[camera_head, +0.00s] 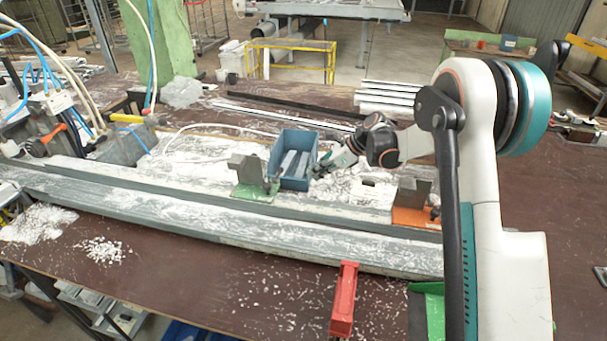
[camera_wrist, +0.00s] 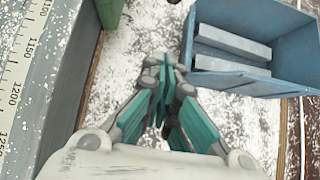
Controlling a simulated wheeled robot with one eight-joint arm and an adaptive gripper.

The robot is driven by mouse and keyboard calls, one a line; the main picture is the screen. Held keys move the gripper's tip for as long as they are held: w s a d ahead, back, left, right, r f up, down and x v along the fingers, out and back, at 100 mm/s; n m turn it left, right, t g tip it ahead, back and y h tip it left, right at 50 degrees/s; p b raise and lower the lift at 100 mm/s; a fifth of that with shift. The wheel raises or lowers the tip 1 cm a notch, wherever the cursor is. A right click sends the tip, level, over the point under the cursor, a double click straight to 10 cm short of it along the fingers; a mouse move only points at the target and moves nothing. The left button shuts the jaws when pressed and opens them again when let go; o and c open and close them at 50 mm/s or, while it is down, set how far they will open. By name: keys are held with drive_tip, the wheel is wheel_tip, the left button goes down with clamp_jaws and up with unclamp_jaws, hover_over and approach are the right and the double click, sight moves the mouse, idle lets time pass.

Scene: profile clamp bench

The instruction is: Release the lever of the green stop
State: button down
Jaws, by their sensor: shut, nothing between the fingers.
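The green stop (camera_head: 252,193) sits on the long rail left of the blue bin, with a grey upright block on its green base. A small dark part stands at its right side. I cannot tell whether that is the lever or how it is set. A green edge at the top of the wrist view (camera_wrist: 110,12) appears to be part of this stop. My gripper (camera_head: 322,170) is low, at the right of the bin and to the right of the green stop. In the wrist view its teal fingers (camera_wrist: 166,75) are together and empty, apart from the green part.
The blue bin (camera_wrist: 232,83) with grey bars (camera_wrist: 232,44) stands close to the right of my fingers. A scale-marked rail (camera_wrist: 40,80) runs along the left. An orange stop (camera_head: 414,216) stands right on the rail. A red part (camera_head: 343,300) is in front. White chips cover the bench.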

sight(278, 175)
drive_tip(key=b+x, duration=0.3)
drive_tip(key=x, duration=0.6)
drive_tip(key=shift+a+f, duration=0.2)
drive_tip(key=shift+f, duration=0.1)
drive_tip(key=r, duration=0.1)
drive_tip(key=a+r, duration=0.1)
drive_tip(key=r, duration=0.2)
drive_tip(key=shift+w+a+b, duration=0.3)
drive_tip(key=shift+a+b, duration=0.05)
drive_tip(key=shift+b, duration=0.05)
drive_tip(key=shift+r+n+t, duration=0.4)
drive_tip(key=shift+r+t, duration=0.15)
drive_tip(key=shift+t, duration=0.25)
drive_tip(key=r+n+t, duration=0.1)
drive_tip(key=r+t, duration=0.1)
drive_tip(key=s+r+n+t+h, duration=0.1)
drive_tip(key=r+n+t, duration=0.1)
drive_tip(key=t, duration=0.1)
drive_tip(key=shift+s+a+r, duration=0.1)
drive_tip(key=shift+a+r, duration=0.1)
drive_tip(key=shift+r, duration=0.05)
drive_tip(key=shift+s, duration=0.1)
